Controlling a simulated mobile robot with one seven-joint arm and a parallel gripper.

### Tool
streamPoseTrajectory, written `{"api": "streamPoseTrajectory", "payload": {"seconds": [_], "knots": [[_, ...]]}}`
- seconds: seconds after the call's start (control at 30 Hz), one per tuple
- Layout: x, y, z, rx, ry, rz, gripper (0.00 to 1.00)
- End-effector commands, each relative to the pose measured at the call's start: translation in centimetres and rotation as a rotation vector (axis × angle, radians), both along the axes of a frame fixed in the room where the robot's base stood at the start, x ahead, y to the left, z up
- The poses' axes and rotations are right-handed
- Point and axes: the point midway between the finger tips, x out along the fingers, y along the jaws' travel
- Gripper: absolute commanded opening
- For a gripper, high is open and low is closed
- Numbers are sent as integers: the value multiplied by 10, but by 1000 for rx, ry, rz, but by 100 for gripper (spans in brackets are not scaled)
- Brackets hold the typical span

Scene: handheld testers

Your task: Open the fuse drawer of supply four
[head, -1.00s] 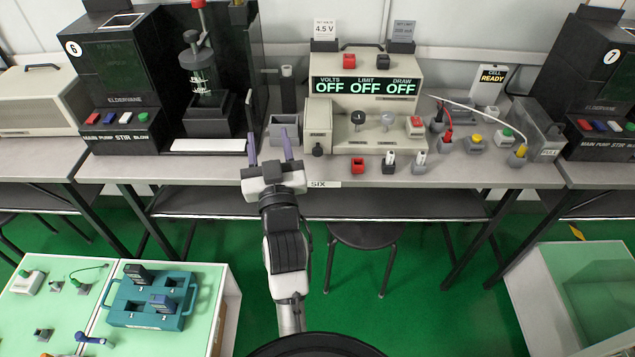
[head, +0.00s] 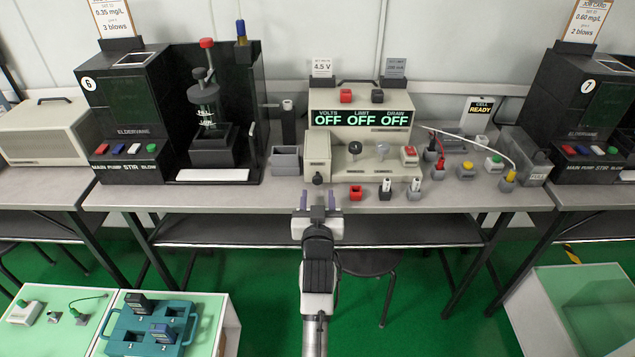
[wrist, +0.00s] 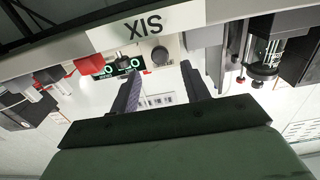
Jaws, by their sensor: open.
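A beige power supply (head: 362,132) stands on the bench, its green display reading OFF three times. At its left end is a beige block (head: 317,152) with a round dark knob (head: 318,179) low on its front; the knob also shows in the wrist view (wrist: 160,56). I cannot tell whether this is a fuse drawer. No supply marked four is seen; a label (wrist: 145,27) in the upside-down wrist view reads SIX. My gripper (head: 317,198) is open and empty, at the bench's front edge, below and in front of the knob, apart from it in the head view.
A red block (head: 355,193) and two grey switch-like blocks (head: 386,190) sit near the bench edge right of my gripper. A grey open box (head: 285,160) is left of the supply. Black station 6 (head: 125,115) is further left. A stool (head: 370,265) stands below.

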Motion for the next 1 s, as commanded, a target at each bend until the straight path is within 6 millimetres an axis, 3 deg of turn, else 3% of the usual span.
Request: {"api": "streamPoseTrajectory", "payload": {"seconds": [0.1,0.3,0.7,1.0], "knots": [[21,0,2,-3,-1,0,46],[42,0,1,-1,-1,1,46],[49,0,0,0,-1,0,46],[48,0,0,0,-1,0,7]]}}
